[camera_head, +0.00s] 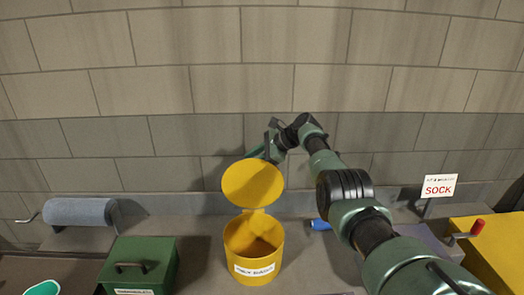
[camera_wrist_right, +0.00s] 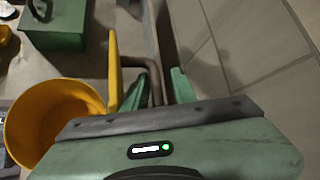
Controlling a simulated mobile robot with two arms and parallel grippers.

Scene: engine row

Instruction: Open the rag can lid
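The yellow rag can (camera_head: 254,245) stands on the bench, its mouth open and a label on its front. Its round lid (camera_head: 252,184) is tilted up at the back, nearly upright; in the right wrist view the lid (camera_wrist_right: 113,62) shows edge-on above the can (camera_wrist_right: 45,125). My right gripper (camera_head: 265,150) is behind the lid, mostly hidden by it in the head view. In the right wrist view its two green fingers (camera_wrist_right: 157,88) are apart, one close beside the lid's outer face. A dark bent bar, perhaps the lid's handle, shows between them. My left gripper is out of view.
A green box (camera_head: 140,265) with a handle stands left of the can, and a grey roll (camera_head: 80,212) lies farther left. A blue object (camera_head: 320,224) lies right of the can. A yellow box (camera_head: 490,245) and a SOCK sign (camera_head: 439,187) are at right. The block wall is close behind.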

